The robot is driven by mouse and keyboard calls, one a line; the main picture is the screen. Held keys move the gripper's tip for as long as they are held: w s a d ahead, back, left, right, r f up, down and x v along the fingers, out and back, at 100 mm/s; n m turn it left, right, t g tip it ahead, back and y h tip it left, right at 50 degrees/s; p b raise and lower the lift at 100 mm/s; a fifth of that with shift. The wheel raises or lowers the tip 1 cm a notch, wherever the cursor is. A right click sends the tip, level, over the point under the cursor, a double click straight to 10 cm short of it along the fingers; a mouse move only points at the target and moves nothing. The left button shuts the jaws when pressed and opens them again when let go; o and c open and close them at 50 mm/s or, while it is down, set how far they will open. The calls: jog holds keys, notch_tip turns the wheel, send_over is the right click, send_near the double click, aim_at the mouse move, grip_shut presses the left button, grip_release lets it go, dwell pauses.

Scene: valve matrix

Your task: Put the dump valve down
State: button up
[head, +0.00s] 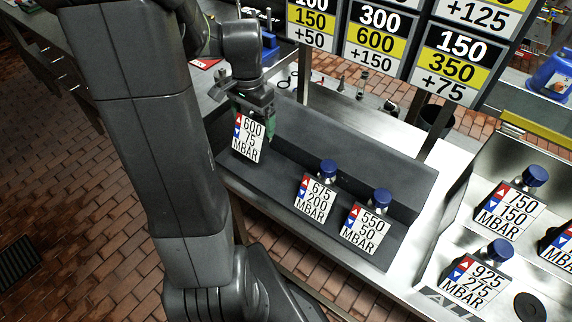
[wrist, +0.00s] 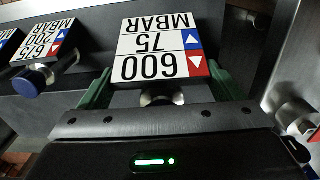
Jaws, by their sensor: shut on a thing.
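My gripper (head: 253,118) is shut on a valve with a white label plate reading 600 / 75 MBAR (head: 247,139). The held valve is at the left end of a dark grey tray (head: 345,150); I cannot tell whether it touches the tray floor. In the wrist view the green fingers of my gripper (wrist: 162,92) stand on either side of the valve (wrist: 158,42), whose label appears upside down. The valve's knob is mostly hidden by the gripper. No label reads "dump".
Two blue-knobbed valves, 675 / 200 (head: 315,198) and 550 / 50 (head: 365,230), stand in the tray to the right. Several more, including 750 / 150 (head: 510,211) and 925 / 275 (head: 475,282), sit in a metal rack at right. Number boards (head: 449,62) rise behind.

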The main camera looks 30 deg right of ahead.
aim_at(253, 117)
notch_tip(253, 117, down, 9)
jog(key=shift+r, duration=0.1)
dwell(0.3)
jog(key=shift+f, duration=0.2)
jog(key=o, duration=1.1)
notch_tip(253, 117, up, 12)
jog(key=shift+r, duration=0.15)
